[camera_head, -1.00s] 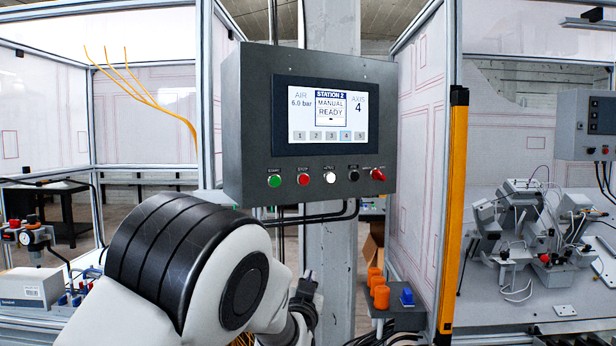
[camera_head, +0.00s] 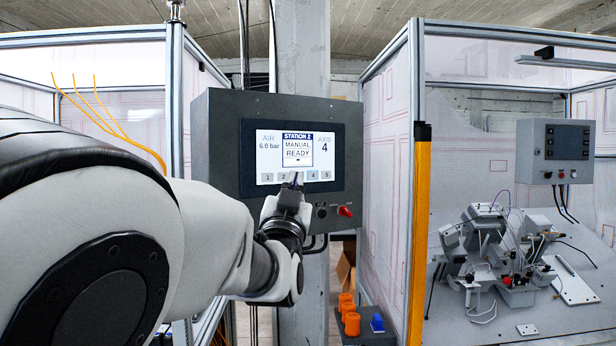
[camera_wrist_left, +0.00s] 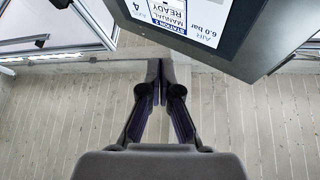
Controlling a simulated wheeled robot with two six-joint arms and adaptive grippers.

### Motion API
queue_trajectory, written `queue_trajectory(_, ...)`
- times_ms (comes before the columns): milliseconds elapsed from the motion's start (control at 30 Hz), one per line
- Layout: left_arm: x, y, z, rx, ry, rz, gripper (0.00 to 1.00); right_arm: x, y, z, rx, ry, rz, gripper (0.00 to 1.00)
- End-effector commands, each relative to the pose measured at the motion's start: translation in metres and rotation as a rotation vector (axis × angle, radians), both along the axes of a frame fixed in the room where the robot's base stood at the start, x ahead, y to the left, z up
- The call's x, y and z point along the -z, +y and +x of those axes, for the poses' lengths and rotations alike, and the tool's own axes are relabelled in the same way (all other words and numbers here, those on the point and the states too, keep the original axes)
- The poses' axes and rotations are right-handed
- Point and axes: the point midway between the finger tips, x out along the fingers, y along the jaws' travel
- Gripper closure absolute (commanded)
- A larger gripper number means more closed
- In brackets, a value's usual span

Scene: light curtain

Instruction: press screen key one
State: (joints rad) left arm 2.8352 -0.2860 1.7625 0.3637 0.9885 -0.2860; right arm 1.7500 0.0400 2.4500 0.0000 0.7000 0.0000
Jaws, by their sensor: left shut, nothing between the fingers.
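The control box (camera_head: 222,150) carries a lit screen (camera_head: 296,148) reading "STATION 2 MANUAL READY", "AXIS 4". Key one (camera_head: 267,178) is at the left end of the key row along the screen's bottom and is uncovered. In the left wrist view the closed fingers (camera_wrist_left: 160,66) are beside part of the upside-down screen (camera_wrist_left: 190,14); the keys are not visible there. My right gripper is out of view.
A red switch (camera_head: 345,211) and a dark button (camera_head: 321,211) sit below the screen; the other buttons are hidden behind my arm. A yellow-orange post (camera_head: 419,240) stands right of the box. Orange cylinders (camera_head: 349,318) stand on a small shelf below.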

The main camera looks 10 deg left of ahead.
Motion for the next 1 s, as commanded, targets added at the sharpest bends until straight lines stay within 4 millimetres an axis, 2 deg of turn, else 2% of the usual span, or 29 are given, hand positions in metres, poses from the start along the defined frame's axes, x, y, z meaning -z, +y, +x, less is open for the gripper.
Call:
queue_trajectory(267, -0.001, 0.007, 0.008, 0.001, 0.003, -0.001, 1.0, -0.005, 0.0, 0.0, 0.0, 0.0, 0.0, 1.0)
queue_trajectory(633, -0.002, 0.045, 0.045, -0.002, 0.003, -0.003, 1.0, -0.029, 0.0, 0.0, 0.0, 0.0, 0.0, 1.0)
queue_trajectory(800, 0.001, 0.057, 0.059, 0.001, 0.002, -0.002, 1.0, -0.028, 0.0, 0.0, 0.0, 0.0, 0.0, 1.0)
queue_trajectory(1000, 0.001, 0.062, 0.064, 0.0, 0.001, 0.0, 1.0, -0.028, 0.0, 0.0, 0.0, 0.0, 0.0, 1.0)
